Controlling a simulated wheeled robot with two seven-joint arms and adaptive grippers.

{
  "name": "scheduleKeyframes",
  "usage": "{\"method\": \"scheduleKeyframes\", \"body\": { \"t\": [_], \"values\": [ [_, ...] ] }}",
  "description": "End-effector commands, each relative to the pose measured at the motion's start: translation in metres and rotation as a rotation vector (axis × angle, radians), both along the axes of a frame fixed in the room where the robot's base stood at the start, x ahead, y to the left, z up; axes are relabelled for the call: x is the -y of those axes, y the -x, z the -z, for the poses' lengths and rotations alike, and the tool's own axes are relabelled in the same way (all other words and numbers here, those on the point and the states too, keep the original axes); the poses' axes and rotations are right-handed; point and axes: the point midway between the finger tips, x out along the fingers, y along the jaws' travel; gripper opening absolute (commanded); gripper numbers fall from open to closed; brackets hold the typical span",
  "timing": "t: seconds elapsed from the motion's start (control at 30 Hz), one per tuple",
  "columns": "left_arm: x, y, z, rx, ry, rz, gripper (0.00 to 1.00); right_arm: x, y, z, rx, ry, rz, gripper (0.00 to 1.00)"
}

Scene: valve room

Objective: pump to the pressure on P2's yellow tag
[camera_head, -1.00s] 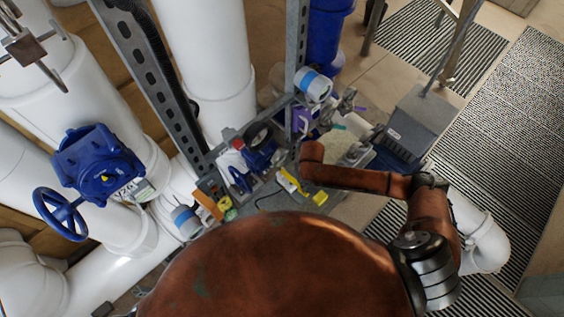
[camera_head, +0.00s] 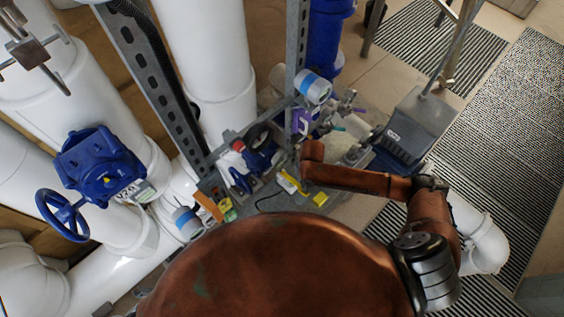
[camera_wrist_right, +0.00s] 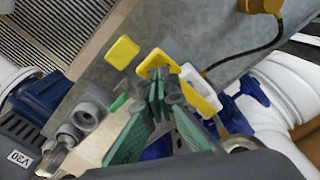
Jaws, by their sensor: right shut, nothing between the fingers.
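My right arm reaches in from the lower right in the head view, and its end hangs over the crowded bench. In the right wrist view my right gripper (camera_wrist_right: 158,78) has its green-padded fingers together and empty, above a yellow piece and a yellow-and-white piece (camera_wrist_right: 199,88). A small yellow block (camera_wrist_right: 122,51) lies on the grey surface nearby and shows in the head view (camera_head: 320,198). I cannot tell which piece is P2's tag, and no writing on them is legible. A dark round gauge-like part (camera_head: 259,136) stands behind blue fittings (camera_head: 259,159). My left gripper is not in view.
A blue valve with a handwheel (camera_head: 98,165) sits on thick white pipes at left. A grey box (camera_head: 412,125) stands right of the bench; a dark part labelled V30 (camera_wrist_right: 22,140) shows in the wrist view. A grey upright post (camera_head: 297,50) rises behind the bench. Grating covers the right floor.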

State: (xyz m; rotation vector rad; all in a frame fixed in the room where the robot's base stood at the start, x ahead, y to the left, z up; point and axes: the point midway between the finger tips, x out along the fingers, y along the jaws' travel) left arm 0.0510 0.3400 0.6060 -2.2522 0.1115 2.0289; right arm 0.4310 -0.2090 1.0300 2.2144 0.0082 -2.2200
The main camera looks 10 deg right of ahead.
Motion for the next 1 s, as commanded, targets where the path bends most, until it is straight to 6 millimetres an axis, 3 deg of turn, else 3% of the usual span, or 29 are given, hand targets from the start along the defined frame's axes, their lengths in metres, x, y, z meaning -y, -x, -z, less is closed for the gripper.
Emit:
{"method": "scheduleKeyframes", "body": {
  "t": [0.37,1.0],
  "values": [
    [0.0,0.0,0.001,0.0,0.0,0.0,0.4,0.0,-0.001,-0.005,0.002,0.0,0.0,0.0],
    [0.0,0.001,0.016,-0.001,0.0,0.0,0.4,-0.001,0.0,0.037,0.001,-0.001,0.0,0.0]
  ]
}}
